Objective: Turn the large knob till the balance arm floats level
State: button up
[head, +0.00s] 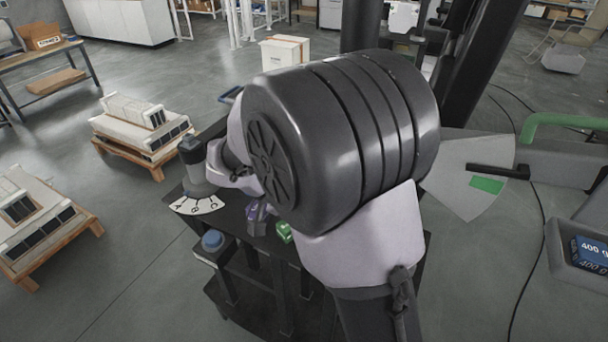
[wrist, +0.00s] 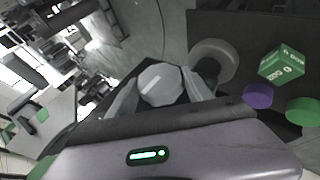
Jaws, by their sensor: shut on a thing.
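The large knob shows in the wrist view as a pale grey faceted cap (wrist: 160,84) with a white line across it. My gripper (wrist: 160,96) is shut on it, one finger on each side. In the head view my own arm covers much of the middle, and I cannot make out the fingertips. A pale fan-shaped plate (head: 455,180) stands at the right, with a green patch (head: 487,185). A dark bar (head: 497,171) crosses the plate just above the patch. A green bar (head: 565,121) is further right. I cannot tell whether the balance arm is level.
On the dark stand are a white A-B-C dial (head: 198,205), a blue cap (head: 212,240) and a small green box (head: 285,232). A purple disc (wrist: 258,96) and a green disc (wrist: 303,110) sit near my gripper. A blue 400 g block (head: 590,253) lies at right.

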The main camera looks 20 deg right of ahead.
jog(key=g+h+p, duration=0.1)
jog(key=p, duration=0.2)
jog(key=n+g+h+p, duration=0.1)
jog(key=h+p, duration=0.1)
jog(key=p, duration=0.1)
jog(key=shift+w+a+r+g+p, duration=0.1)
jog(key=shift+w+g+p, duration=0.05)
jog(key=shift+g+p, duration=0.25)
jog(key=g+h+p, duration=0.1)
jog(key=p, duration=0.1)
jog(key=f+n+g+h+p, duration=0.1)
jog(key=h+p, duration=0.1)
jog(key=p, duration=0.1)
jog(key=shift+n, duration=0.3)
jog(key=shift+h, duration=0.3)
jog(key=o, duration=1.4)
jog(key=shift+c, duration=0.2)
